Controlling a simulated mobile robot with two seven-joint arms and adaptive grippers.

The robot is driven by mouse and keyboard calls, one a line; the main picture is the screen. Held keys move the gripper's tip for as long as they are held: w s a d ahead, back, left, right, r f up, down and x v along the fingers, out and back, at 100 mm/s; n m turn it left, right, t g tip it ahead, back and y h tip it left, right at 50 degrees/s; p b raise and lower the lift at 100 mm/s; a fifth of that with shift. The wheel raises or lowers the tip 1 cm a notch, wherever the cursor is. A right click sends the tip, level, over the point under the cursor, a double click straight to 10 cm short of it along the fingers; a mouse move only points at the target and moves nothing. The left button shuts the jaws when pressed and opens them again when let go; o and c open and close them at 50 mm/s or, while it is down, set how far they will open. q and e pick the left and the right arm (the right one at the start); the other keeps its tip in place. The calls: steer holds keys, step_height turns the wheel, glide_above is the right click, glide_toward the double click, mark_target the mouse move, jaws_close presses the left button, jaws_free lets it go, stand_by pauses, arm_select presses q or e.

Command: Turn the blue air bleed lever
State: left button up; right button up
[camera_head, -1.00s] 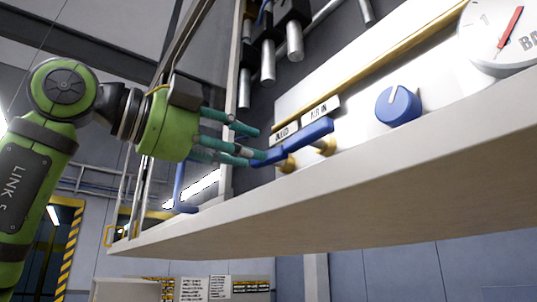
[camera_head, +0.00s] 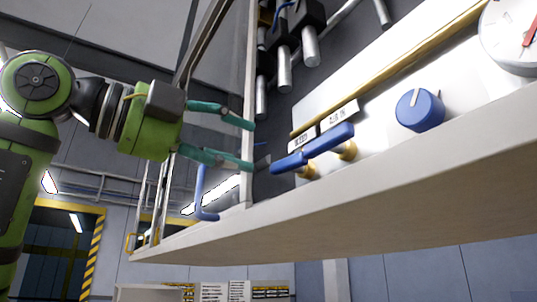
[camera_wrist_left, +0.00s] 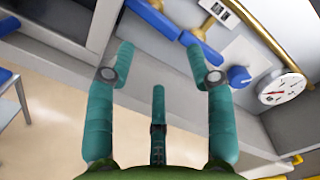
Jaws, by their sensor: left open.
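Two blue levers on brass stems sit side by side on the white panel. In the head view the left one (camera_head: 290,163) is under a label that seems to read BLEED, and the right one (camera_head: 329,140) is under a label that seems to read AIR IN. Both bars slant up to the right. My left gripper (camera_head: 256,145) is open and empty, just left of the left lever, apart from it. In the left wrist view the spread green fingers (camera_wrist_left: 157,48) have both blue bars beyond them; which is which is unclear there. My right gripper is not seen.
A blue knob (camera_head: 419,110) and a round gauge (camera_head: 511,40) lie right of the levers. A light shelf edge (camera_head: 370,190) runs below the panel. A blue hooked rod (camera_head: 201,195) hangs near the fingers. Metal cylinders (camera_head: 284,70) are above.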

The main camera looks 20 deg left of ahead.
mark_target(285, 159)
arm_select(q)
steer(key=w+d+m+y, duration=0.1)
steer(key=m, duration=0.6)
steer(key=w+d+m+t+y, duration=0.1)
steer(key=m+y, duration=0.1)
steer(key=m, duration=0.5)
steer(key=w+m+t+y+p, duration=0.1)
steer(key=m, duration=0.6)
steer(key=shift+d+r, duration=0.35)
steer(key=shift+d, duration=0.05)
steer(key=m, duration=0.2)
steer(key=m+y, duration=0.1)
steer(key=m, duration=0.3)
steer(key=shift+w+d+r+t, duration=0.15)
steer(key=shift+w+d+t, duration=0.05)
steer(key=shift+d+t, duration=0.2)
steer(key=shift+w, duration=0.2)
steer(key=p+x, duration=0.3)
steer(key=x, duration=0.3)
steer(key=shift+a+r, duration=0.1)
steer(key=shift+w+p, duration=0.35)
steer(key=shift+w, duration=0.05)
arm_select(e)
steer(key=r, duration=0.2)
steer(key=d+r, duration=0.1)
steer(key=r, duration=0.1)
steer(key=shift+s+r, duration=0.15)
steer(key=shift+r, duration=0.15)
arm_select(q)
steer(key=shift+s, duration=0.1)
